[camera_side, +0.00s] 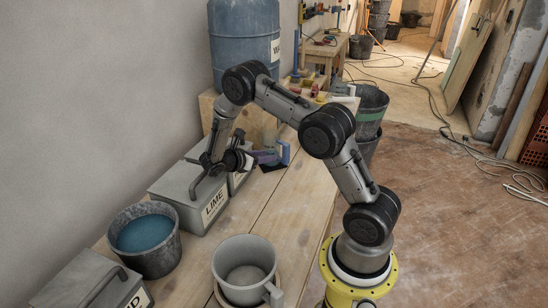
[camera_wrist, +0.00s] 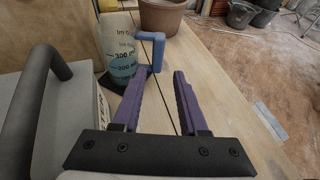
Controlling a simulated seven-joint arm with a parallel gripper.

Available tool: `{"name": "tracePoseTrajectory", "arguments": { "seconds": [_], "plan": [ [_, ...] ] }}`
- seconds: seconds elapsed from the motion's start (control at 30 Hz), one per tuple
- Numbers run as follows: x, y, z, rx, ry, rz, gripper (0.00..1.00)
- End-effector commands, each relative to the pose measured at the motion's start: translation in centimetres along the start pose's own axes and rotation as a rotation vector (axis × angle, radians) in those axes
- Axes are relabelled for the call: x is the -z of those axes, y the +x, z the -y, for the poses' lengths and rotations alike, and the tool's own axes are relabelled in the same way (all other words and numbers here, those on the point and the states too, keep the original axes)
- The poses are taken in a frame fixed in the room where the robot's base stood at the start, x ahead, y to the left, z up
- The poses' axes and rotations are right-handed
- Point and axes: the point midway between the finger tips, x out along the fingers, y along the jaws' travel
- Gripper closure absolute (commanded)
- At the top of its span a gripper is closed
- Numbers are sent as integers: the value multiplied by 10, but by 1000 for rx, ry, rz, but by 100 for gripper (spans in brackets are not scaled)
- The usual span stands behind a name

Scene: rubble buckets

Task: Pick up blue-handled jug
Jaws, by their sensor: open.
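The blue-handled jug (camera_wrist: 117,55) stands upright in the wrist view, clear with measuring marks and pale liquid inside. Its blue handle (camera_wrist: 158,55) points right, and the upright part of the handle appears in line with the gap between my fingertips. My gripper (camera_wrist: 162,74) is open and empty, with purple fingers pointing at the handle. Whether they touch it cannot be told. In the side view my gripper (camera_side: 273,157) is low over the table beside the blue handle (camera_side: 285,152). The jug's body is mostly hidden there by my arm.
A brown pot (camera_wrist: 162,15) stands behind the jug. A bucket of blue liquid (camera_side: 145,238) and a grey mug (camera_side: 244,268) stand nearer the side camera. Table right of the fingers is clear.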

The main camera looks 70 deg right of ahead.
Motion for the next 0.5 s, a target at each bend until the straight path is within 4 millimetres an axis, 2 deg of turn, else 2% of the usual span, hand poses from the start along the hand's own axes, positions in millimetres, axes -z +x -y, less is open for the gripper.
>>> {"name": "tracePoseTrajectory", "arguments": {
  "seconds": [0.3, 0.5],
  "plan": [
    [-1, 58, 1, 4, 3, 0, 57],
    [0, 74, 0, -1, 2, -1, 57]
  ]
}}
